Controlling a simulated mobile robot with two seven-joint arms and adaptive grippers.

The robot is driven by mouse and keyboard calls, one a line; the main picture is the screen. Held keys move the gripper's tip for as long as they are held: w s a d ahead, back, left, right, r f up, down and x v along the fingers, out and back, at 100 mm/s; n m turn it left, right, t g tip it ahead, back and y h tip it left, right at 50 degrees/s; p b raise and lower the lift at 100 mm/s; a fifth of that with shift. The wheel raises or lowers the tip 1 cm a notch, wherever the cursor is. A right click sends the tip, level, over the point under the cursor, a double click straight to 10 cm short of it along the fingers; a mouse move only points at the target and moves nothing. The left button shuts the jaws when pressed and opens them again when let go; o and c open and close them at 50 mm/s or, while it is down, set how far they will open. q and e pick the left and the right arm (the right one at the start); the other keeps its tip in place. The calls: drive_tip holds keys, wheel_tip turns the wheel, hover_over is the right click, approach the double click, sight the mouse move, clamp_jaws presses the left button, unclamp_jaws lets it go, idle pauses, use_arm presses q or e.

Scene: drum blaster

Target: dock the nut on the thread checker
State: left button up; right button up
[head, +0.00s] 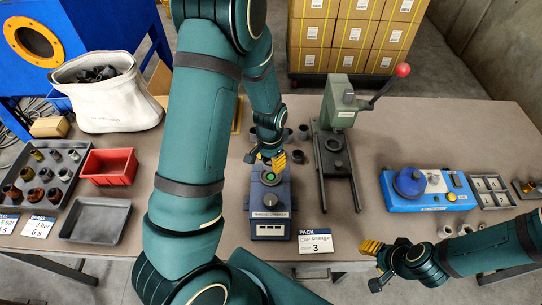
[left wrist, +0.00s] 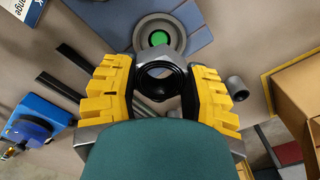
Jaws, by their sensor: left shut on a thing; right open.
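The blue thread checker (head: 270,222) stands on the table in the middle of the head view, with a green spot on its round top. In the left wrist view its grey round seat with the green centre (left wrist: 158,38) shows beyond the fingers. My left gripper (head: 273,160) is at the checker's far edge, shut on the nut. The nut (left wrist: 160,82) is a dark ring between the yellow fingers in the left wrist view, apart from the green centre in that picture. Its height over the seat I cannot tell. My right gripper (head: 373,265) is open and empty near the table's front edge.
A green lever press (head: 338,105) stands right of the checker, with several small cups beside my left gripper. A "PACK" card (head: 316,242) lies right of the checker. A blue fixture (head: 412,203) is farther right. A red bin (head: 109,167) and trays are left.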

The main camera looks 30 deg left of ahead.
sight(271, 177)
use_arm(q)
drive_tip(key=shift+f+b, duration=2.1)
drive_tip(key=shift+f, duration=0.75)
drive_tip(key=shift+f+b, duration=0.55)
drive_tip(key=shift+f, duration=0.05)
drive_tip(key=o, duration=0.9)
drive_tip(key=shift+o, duration=0.3)
drive_tip(key=shift+r, duration=0.15)
drive_tip(key=shift+r+p, duration=1.4)
drive_tip(key=shift+r, duration=0.2)
wheel_tip(271, 177, up, 8)
drive_tip(key=p, duration=0.5)
drive_tip(key=shift+f+p, duration=0.25)
drive_tip(key=shift+p, duration=0.1)
